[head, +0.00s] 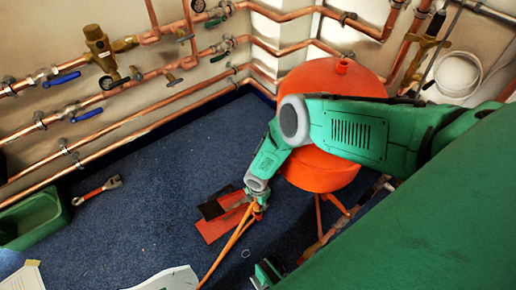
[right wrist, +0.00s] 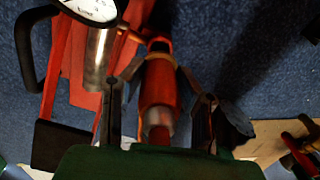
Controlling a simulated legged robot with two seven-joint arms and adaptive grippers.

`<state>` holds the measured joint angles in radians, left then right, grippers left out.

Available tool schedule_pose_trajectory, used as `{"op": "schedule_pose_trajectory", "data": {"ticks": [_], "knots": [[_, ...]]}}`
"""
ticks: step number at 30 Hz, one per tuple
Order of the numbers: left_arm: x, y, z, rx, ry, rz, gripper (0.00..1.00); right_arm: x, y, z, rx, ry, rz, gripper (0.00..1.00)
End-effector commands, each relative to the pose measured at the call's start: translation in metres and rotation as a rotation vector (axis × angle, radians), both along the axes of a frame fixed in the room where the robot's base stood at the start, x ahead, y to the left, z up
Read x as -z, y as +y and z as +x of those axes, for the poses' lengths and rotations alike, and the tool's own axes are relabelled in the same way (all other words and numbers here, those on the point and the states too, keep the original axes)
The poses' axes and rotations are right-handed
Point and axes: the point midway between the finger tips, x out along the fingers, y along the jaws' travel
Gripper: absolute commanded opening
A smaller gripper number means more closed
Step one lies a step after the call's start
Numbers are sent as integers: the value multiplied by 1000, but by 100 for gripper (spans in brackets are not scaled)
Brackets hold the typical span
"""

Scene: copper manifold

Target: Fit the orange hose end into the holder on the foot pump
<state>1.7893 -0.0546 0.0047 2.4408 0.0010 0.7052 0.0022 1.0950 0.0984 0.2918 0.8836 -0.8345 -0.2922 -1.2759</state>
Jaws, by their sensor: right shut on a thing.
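The foot pump is a red frame (head: 214,230) with a black pedal on the blue floor, just left of my right gripper. In the right wrist view its red frame (right wrist: 85,95), silver cylinder (right wrist: 97,55) and white gauge (right wrist: 92,8) show at the upper left. My right gripper (head: 258,208) is shut on the orange hose end (right wrist: 158,85), which sits between its fingers and points away from the wrist, beside the cylinder. The orange hose (head: 228,247) trails down toward the bottom of the head view. I cannot make out the holder.
A red-orange tank (head: 325,165) stands right behind my right arm. Copper pipes (head: 130,120) with blue-handled valves line the walls. A green tray (head: 35,222) and a red-handled tool (head: 98,190) lie at left. Paper (head: 170,280) lies at the bottom. Floor left of the pump is clear.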

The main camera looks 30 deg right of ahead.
Motion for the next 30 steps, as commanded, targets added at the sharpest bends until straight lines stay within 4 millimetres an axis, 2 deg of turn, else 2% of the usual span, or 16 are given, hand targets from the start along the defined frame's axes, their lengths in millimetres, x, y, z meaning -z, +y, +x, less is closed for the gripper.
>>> {"op": "schedule_pose_trajectory", "data": {"ticks": [18,30], "knots": [[0,0,0,0,0,0,0,23,1,1,0,-1,1,0],[0,0,0,0,0,0,0,29,-2,1,1,0,0,0]]}}
